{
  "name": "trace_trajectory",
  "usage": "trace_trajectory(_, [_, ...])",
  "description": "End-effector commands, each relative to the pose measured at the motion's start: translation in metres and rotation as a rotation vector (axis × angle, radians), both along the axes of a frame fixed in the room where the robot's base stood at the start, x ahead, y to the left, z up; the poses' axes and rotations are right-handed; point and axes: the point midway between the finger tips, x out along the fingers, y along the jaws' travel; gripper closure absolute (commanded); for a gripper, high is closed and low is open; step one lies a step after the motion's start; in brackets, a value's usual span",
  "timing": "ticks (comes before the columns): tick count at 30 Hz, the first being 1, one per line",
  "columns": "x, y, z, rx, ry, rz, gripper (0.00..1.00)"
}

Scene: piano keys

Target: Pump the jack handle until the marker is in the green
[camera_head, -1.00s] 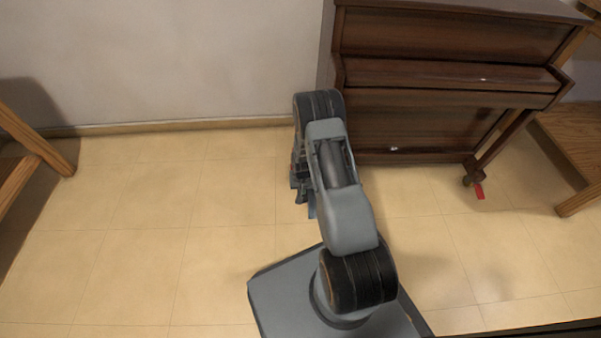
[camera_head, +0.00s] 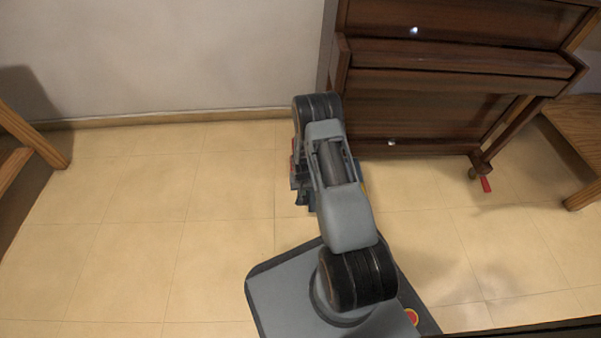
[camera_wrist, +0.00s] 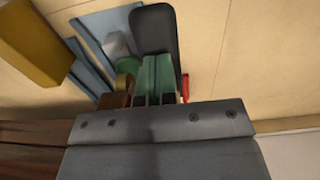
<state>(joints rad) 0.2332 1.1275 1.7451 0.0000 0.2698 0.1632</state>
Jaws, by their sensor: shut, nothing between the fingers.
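In the wrist view, my gripper (camera_wrist: 155,80) shows as pale greenish fingers held together beyond its broad grey body, with nothing between them. A dark rounded bar (camera_wrist: 154,28), perhaps the jack handle's grip, lies just past the fingertips; I cannot tell whether they touch. Blue frame parts (camera_wrist: 84,68), apparently the jack, lie on the floor to the left. A green piece (camera_wrist: 127,70) shows beside the fingers and a small red piece (camera_wrist: 185,88) to their right. I cannot make out the marker. In the head view my arm hides most of the jack and gripper.
A brown upright piano (camera_head: 425,115) stands against the wall at the right, with a red piece (camera_head: 486,184) by its front leg. Wooden furniture stands at the far left (camera_head: 35,135) and far right (camera_head: 575,130). The tiled floor (camera_head: 150,230) at the left is clear.

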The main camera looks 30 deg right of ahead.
Motion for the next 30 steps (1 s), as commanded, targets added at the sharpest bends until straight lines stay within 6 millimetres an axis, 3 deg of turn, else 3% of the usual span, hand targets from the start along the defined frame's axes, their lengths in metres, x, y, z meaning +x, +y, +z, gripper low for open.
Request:
trace_trajectory(1, [0.0, 0.0, -0.013, 0.0, -0.001, 0.0, 1.0])
trace_trajectory(3, [0.0, 0.0, -0.02, 0.0, -0.001, 0.0, 1.0])
trace_trajectory(8, [0.001, 0.0, -0.01, -0.001, -0.002, 0.0, 1.0])
trace_trajectory(14, [0.001, 0.0, 0.017, -0.001, -0.002, 0.0, 1.0])
trace_trajectory(22, [0.0, 0.0, 0.072, 0.0, -0.001, 0.0, 1.0])
trace_trajectory(30, [-0.001, 0.0, 0.078, 0.001, 0.002, 0.0, 1.0])
